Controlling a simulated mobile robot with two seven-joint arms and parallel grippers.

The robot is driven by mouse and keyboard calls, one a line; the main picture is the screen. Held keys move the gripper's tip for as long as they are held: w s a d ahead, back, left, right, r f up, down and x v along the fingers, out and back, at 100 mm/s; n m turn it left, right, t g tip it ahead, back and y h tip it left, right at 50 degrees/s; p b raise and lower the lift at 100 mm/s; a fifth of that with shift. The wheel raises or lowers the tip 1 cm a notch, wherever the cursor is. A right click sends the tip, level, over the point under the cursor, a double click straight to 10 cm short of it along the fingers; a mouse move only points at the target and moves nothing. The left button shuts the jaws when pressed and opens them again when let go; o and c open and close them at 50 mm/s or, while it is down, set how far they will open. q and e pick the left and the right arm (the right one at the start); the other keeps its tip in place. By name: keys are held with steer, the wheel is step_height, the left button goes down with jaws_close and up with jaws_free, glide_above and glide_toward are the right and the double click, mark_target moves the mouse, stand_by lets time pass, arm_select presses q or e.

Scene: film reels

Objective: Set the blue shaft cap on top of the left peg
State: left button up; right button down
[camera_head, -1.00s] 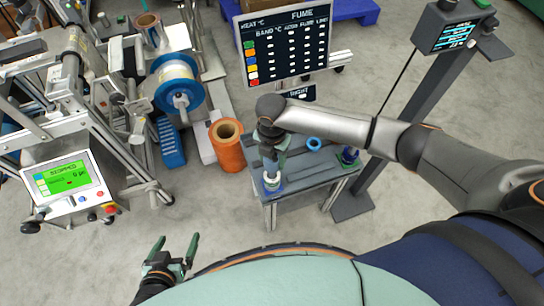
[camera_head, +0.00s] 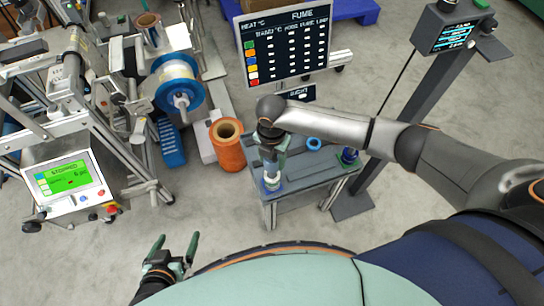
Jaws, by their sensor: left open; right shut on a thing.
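My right gripper (camera_head: 272,172) points down over the left end of a small grey table (camera_head: 300,180). It is shut on a small blue piece (camera_head: 272,183), which appears to be the blue shaft cap. The cap is at the left peg, with a pale part just below it. The gripper hides most of the peg, and I cannot tell whether the cap touches it. The right peg (camera_head: 348,156) stands at the table's right end with a dark blue and green part on it. My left gripper (camera_head: 176,246) is open and empty, low in the picture, away from the table.
A blue ring (camera_head: 314,143) lies on the table between the pegs. An orange roll (camera_head: 229,150) stands on the floor left of the table. A dark post (camera_head: 405,110) with a display rises at the right. A machine with a blue reel (camera_head: 179,86) fills the left.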

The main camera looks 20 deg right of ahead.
steer(key=shift+f, duration=0.55)
steer(key=shift+f+b, duration=0.25)
steer(key=shift+b, duration=0.05)
steer(key=shift+f, duration=0.35)
steer(key=shift+f, duration=0.1)
stand_by(0.4)
steer(key=shift+f+b, duration=0.65)
steer(key=shift+f, duration=0.1)
steer(key=shift+f, duration=0.35)
steer(key=shift+f+b, duration=0.35)
steer(key=shift+c, duration=0.6)
jaws_free()
